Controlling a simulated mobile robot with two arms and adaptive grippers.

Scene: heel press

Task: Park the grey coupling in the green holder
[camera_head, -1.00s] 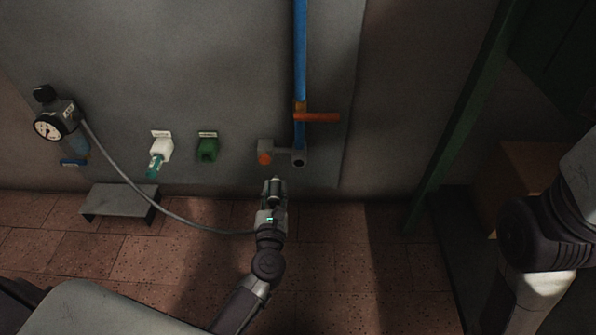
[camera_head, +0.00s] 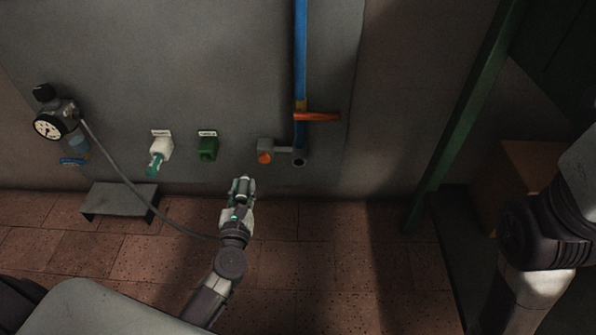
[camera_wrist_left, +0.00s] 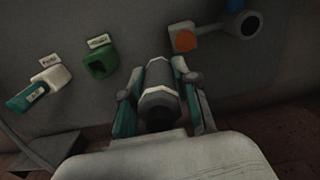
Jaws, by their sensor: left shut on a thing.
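My left gripper (camera_head: 243,186) is shut on the grey coupling, in front of the wall and below the holders. In the left wrist view the grey coupling (camera_wrist_left: 159,95) is a grey cylinder with pale bands, between the two fingers of the left gripper (camera_wrist_left: 162,88). The green holder (camera_head: 208,149) is an empty-looking block on the wall under a small label, up and left of the gripper. It also shows in the left wrist view (camera_wrist_left: 99,62), apart from the coupling. The right gripper is out of view.
A white holder (camera_head: 160,149) left of the green one holds a teal piece (camera_head: 153,165). A gauge unit (camera_head: 47,127) has a grey hose (camera_head: 125,177) running to my gripper. A blue pipe (camera_head: 300,60) with an orange handle (camera_head: 317,117) and orange-ended fitting (camera_head: 265,157) stands right.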

